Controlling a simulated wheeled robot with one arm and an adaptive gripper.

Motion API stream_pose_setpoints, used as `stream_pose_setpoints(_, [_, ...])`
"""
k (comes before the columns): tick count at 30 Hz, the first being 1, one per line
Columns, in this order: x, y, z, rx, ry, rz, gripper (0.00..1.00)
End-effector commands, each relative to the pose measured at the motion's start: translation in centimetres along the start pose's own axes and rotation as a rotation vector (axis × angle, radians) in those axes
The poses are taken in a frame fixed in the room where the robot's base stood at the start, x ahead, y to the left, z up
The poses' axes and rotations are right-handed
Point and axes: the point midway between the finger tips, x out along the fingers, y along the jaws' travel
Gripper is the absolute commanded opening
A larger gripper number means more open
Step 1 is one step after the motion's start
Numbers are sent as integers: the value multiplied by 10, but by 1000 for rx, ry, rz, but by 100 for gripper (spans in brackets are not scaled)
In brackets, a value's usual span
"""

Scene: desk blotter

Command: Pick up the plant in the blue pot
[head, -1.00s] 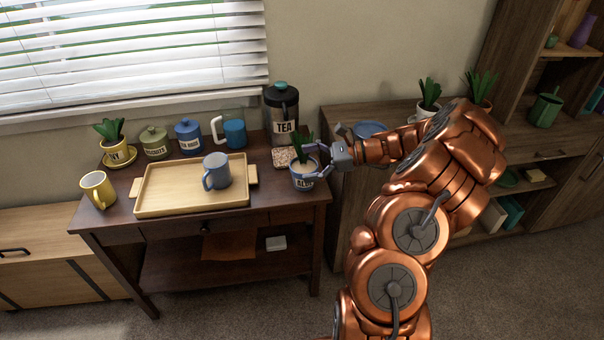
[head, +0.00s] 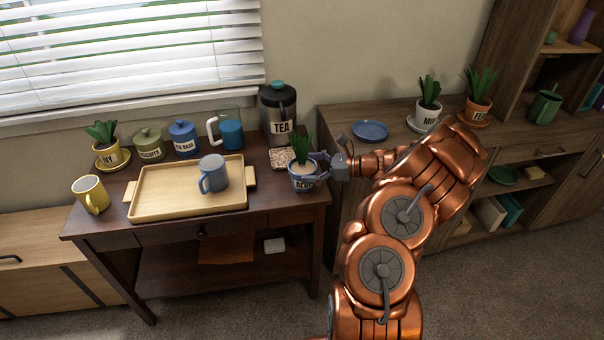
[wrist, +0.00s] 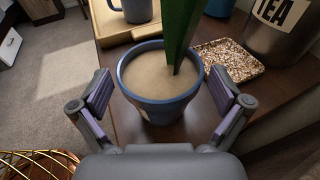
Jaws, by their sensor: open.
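The plant in the blue pot (head: 303,182) stands upright at the right end of the dark wooden table, its green leaves (head: 301,147) rising from pale soil. The pot (wrist: 160,106) also fills the middle of the wrist view, with the leaves running out at the top. My gripper (head: 316,169) reaches in from the right at pot height. In the wrist view my gripper (wrist: 164,98) is open, one finger pad on each side of the pot, with a visible gap at both sides. The pot's lower part is partly hidden in the head view.
A speckled square coaster (head: 282,158) lies just behind the pot, and the tea canister (head: 279,112) stands behind it. A wooden tray (head: 155,212) with a blue mug (head: 213,174) is to the left. The table's right edge is close to the pot.

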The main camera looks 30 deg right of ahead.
Motion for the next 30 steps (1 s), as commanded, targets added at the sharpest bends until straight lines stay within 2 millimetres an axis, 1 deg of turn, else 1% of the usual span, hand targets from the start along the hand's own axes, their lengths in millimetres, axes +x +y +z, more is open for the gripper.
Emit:
stream_pose_setpoints(1, [8,1,1,0,-2,4,100])
stream_pose_setpoints(4, [18,1,1,-2,-1,4,100])
stream_pose_setpoints(11, [22,1,1,-3,-1,3,100])
stream_pose_setpoints(12, [22,1,1,-3,-1,3,98])
stream_pose_setpoints(30, [22,1,1,-3,0,4,35])
